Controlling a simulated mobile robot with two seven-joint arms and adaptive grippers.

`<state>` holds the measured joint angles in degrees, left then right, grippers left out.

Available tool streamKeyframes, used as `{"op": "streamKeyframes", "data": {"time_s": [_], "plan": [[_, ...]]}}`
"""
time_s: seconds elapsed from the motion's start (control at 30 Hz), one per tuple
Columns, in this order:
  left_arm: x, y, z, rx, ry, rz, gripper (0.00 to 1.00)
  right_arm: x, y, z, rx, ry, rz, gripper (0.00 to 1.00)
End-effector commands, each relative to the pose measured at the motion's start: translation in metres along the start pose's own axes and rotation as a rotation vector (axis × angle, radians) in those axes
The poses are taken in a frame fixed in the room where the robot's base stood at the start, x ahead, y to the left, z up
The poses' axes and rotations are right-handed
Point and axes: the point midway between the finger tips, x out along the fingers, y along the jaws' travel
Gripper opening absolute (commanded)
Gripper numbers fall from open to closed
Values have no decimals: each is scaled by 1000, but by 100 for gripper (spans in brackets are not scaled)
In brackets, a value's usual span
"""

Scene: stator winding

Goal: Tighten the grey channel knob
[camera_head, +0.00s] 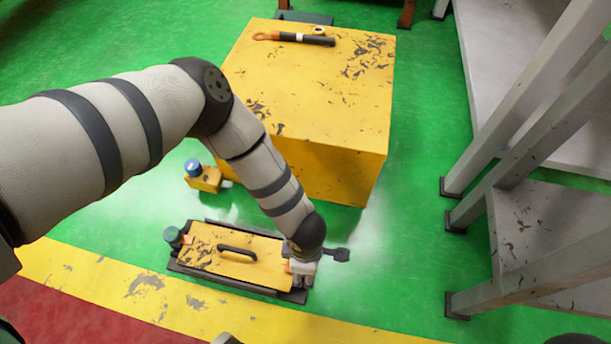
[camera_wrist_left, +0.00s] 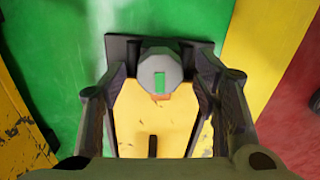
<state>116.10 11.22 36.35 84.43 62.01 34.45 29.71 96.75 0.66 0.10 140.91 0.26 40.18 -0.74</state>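The grey channel knob (camera_wrist_left: 160,72) is faceted, with a green rectangle on its top. It sits at the far end of the yellow channel plate (camera_wrist_left: 130,110) in the left wrist view. My left gripper (camera_wrist_left: 160,62) has a finger on each side of the knob, with gaps visible between fingers and knob. In the head view my left gripper (camera_head: 303,265) is over the right end of the yellow plate (camera_head: 250,268) and hides the knob.
A dark-topped knob (camera_head: 172,235) is at the plate's left end, and a black handle (camera_head: 237,252) at its middle. A blue-topped yellow block (camera_head: 205,181) stands behind. A large yellow box (camera_head: 320,90) stands further back, grey shelving (camera_head: 540,180) at the right.

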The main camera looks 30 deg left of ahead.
Motion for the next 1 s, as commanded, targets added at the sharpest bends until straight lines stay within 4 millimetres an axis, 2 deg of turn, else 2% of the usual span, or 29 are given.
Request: {"op": "streamKeyframes", "data": {"time_s": [0.17, 0.27, 0.5, 0.7, 0.8, 1.0], "plan": [[-1, 0, 0, 1, 0, 0, 56, 0, 0, 0, 0, 0, 0, 56], [-10, 1, 0, 2, -1, 1, 56, 0, 0, 0, 1, 0, 0, 56], [-74, 1, 1, 2, -3, 2, 56, 0, 0, 0, 0, 0, 0, 56], [-112, 1, 0, 0, -1, 2, 56, 0, 0, 0, 0, 0, 0, 56], [-119, 0, 0, 0, -1, 1, 56, 0, 0, 0, 0, 0, 0, 56], [-120, 0, 0, 0, 0, 0, 56, 0, 0, 0, 0, 0, 0, 56]]}}
